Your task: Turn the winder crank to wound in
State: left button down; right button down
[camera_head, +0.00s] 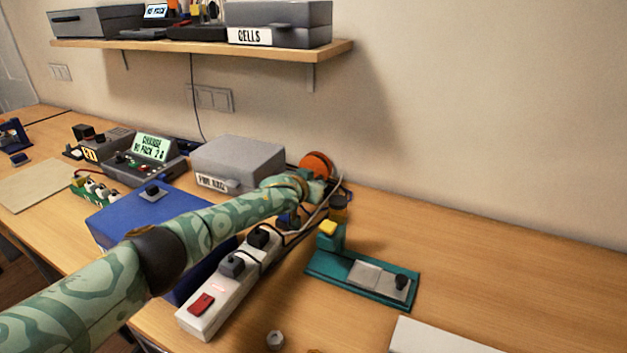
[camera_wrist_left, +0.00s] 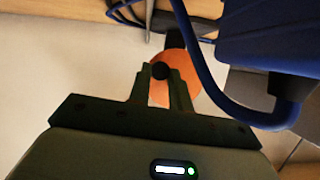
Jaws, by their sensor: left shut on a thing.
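The winder shows as an orange disc (camera_head: 316,164) standing behind the power strip, near the wall. Its orange face also shows in the left wrist view (camera_wrist_left: 190,84), with a dark round crank knob (camera_wrist_left: 160,70) in front of it. My left gripper (camera_wrist_left: 160,76) has its two fingers on either side of the knob and is shut on it. In the head view my left gripper (camera_head: 316,188) is at the disc, its fingertips hard to make out. My patterned arm hides part of the cables and the blue box. My right gripper is not in view.
A white power strip (camera_head: 208,306) with plugs and a red switch lies below my arm. A blue box (camera_head: 118,215), a grey labelled box (camera_head: 240,155) and a teal jig (camera_head: 345,285) stand around. Cables run beside the winder. The table to the right is mostly clear.

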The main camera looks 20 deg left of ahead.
pick_arm(q)
jog(key=shift+f, duration=0.15)
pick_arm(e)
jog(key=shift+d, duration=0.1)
pick_arm(q)
jog(key=c, duration=1.3)
grip_release()
jog(key=shift+s, duration=0.1)
jog(key=p+v, duration=1)
jog(key=v, duration=0.6)
jog(key=shift+p, duration=0.4)
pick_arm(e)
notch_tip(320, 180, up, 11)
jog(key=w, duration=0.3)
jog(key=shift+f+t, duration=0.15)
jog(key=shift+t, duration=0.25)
pick_arm(q)
jog(key=shift+s, duration=0.1)
